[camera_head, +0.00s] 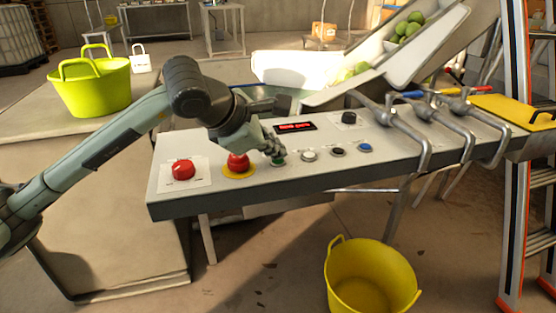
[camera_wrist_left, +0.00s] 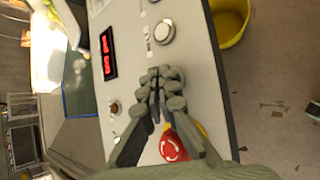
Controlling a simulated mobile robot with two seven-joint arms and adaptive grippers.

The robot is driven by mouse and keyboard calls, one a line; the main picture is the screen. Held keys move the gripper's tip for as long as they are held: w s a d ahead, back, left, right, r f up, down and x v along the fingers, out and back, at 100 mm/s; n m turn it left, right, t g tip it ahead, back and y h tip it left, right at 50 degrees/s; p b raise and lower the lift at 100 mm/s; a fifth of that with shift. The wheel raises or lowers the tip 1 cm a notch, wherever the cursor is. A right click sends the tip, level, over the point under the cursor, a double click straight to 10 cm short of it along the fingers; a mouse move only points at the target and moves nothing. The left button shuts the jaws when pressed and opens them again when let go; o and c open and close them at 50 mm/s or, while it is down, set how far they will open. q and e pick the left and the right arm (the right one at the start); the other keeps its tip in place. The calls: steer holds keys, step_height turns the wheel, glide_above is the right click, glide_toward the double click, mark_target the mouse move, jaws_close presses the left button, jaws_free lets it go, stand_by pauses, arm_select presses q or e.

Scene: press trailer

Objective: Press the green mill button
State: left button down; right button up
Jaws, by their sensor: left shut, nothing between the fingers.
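The green button (camera_head: 278,161) is on the sloped grey control panel (camera_head: 215,192), between the red mushroom button (camera_head: 238,164) on its yellow disc and a white button (camera_head: 309,156). My left gripper (camera_head: 275,151) is shut and empty, with its fingertips right at the green button and partly over it. I cannot tell whether they touch it. In the left wrist view the shut fingertips (camera_wrist_left: 161,80) point at the panel and hide the green button. The white button (camera_wrist_left: 164,32) and the red mushroom button (camera_wrist_left: 174,148) show on either side of them. My right gripper is not in view.
A larger red button (camera_head: 183,170) is at the panel's left. Black (camera_head: 337,152) and blue (camera_head: 365,147) buttons, a red display (camera_head: 295,127) and a black knob (camera_head: 348,117) are farther right. A yellow bucket (camera_head: 372,280) stands in front.

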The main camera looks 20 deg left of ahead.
mark_target(275, 161)
arm_select(q)
steer(key=shift+f+b, duration=0.25)
steer(key=shift+b, duration=0.05)
steer(key=shift+r, duration=0.1)
stand_by(0.4)
steer(key=shift+r+p, duration=0.35)
steer(key=shift+r, duration=0.4)
steer(key=shift+r+p, duration=1.45)
steer(key=shift+r, duration=1.05)
